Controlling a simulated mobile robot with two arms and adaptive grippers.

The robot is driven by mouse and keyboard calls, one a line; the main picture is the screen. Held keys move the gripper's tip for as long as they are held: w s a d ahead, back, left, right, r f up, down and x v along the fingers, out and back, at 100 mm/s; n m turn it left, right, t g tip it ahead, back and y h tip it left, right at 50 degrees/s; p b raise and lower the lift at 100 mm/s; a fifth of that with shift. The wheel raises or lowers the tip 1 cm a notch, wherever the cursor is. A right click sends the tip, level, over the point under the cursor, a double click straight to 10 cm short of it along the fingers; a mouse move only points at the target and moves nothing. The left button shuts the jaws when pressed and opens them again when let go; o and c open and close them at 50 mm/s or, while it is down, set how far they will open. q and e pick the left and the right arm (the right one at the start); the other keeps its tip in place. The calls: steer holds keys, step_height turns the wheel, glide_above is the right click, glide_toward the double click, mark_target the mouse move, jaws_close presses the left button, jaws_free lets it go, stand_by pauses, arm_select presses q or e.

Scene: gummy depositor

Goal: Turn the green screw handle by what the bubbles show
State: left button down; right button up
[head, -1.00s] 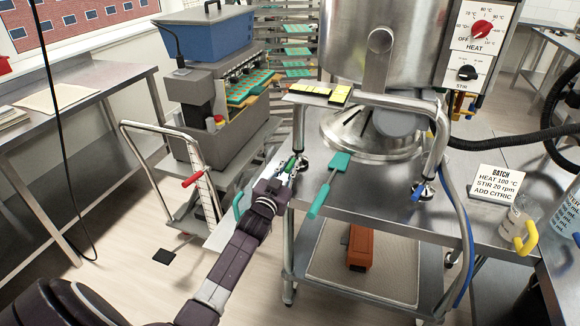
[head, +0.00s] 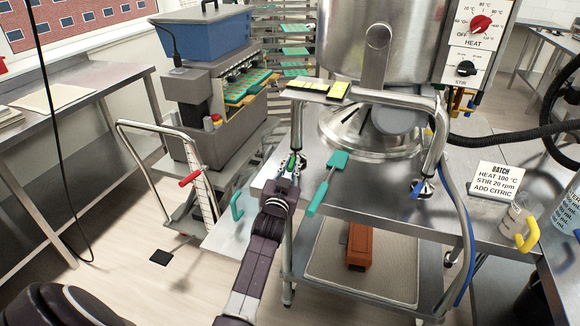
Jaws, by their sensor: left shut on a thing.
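My left gripper (head: 289,166) is at the left foot of the steel kettle (head: 370,40) stand. It is shut on the green screw handle (head: 292,161), of which only a small green part shows between the fingers. Yellow bubble levels (head: 321,90) lie on the bracket at the front left of the stand, above the gripper. The bubbles are too small to read. A blue screw handle (head: 418,189) shows at the stand's right foot. My right gripper is not in view.
A teal spatula (head: 326,184) lies close to the right of my left gripper, over the steel table's (head: 380,195) front edge. A cart with a red grip (head: 189,179) stands to the left. A batch card (head: 495,181) and a jug (head: 518,222) stand at the right.

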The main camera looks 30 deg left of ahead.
arm_select(q)
steer(key=shift+r, duration=0.1)
steer(key=c, duration=1.9)
jaws_free()
steer(key=v, duration=1.2)
steer(key=shift+c, duration=0.3)
